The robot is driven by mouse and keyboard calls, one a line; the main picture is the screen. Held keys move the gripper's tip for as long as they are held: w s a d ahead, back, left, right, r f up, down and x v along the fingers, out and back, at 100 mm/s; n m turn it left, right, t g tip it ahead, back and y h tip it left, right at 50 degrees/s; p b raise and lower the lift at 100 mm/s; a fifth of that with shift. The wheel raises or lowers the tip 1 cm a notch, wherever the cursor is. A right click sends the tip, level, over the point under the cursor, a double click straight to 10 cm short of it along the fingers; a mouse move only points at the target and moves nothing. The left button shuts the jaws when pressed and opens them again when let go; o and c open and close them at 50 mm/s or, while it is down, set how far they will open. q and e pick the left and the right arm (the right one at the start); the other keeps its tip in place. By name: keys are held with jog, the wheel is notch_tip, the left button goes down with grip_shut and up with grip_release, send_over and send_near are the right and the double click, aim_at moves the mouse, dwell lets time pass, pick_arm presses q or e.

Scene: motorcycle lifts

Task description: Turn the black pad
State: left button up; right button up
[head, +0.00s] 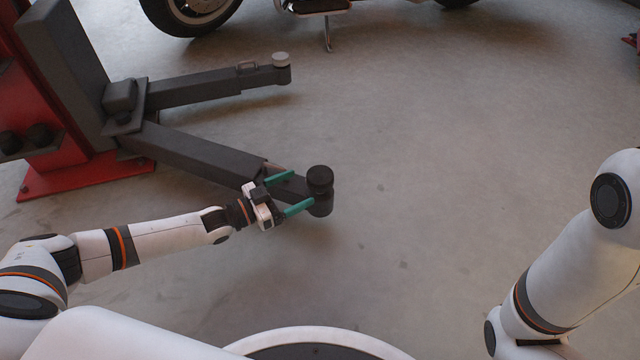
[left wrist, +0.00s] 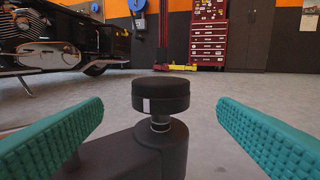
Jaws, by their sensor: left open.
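The black pad (head: 320,179) is a round disc on a short post at the end of the near dark lift arm (head: 205,160). In the left wrist view the pad (left wrist: 160,94) has a white mark on its side, and a metal stem shows below it. My left gripper (head: 296,191) is open, with its green fingers pointing at the pad. In the left wrist view the fingers (left wrist: 160,135) stand apart on either side of the pad, with a gap to each. My right arm shows at the right of the head view, but its gripper is out of view.
A second lift arm (head: 210,88) with a grey-topped pad (head: 281,60) reaches out farther back. The red lift base (head: 85,175) stands at the left. A motorcycle (head: 195,12) is at the top. The floor to the right of the pad is clear.

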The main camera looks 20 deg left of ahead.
aim_at(320, 179)
pick_arm(q)
jog(key=b+x, duration=0.3)
jog(key=x, duration=0.3)
jog(key=shift+d+f, duration=0.1)
jog(key=shift+f, duration=0.05)
jog(key=shift+w+d, duration=0.4)
jog(key=shift+w, duration=0.1)
jog(key=c, duration=1)
jog(key=shift+o, duration=0.2)
jog(key=n+t+y+p, duration=0.1)
jog(key=n+y+p, duration=0.1)
jog(key=p, duration=0.3)
jog(key=r+n+t+y+p, duration=0.1)
jog(key=n+t+y+p, duration=0.1)
jog(key=y+p, duration=0.1)
jog(key=shift+d+p, duration=0.15)
jog(key=shift+p, duration=0.75)
jog(key=shift+f+n+t+y+p, duration=0.15)
jog(key=shift+n+t+y+p, duration=0.25)
jog(key=shift+y+p, duration=0.25)
jog(key=shift+f, duration=0.1)
jog(key=shift+f+y, duration=0.15)
jog(key=shift+y, duration=0.2)
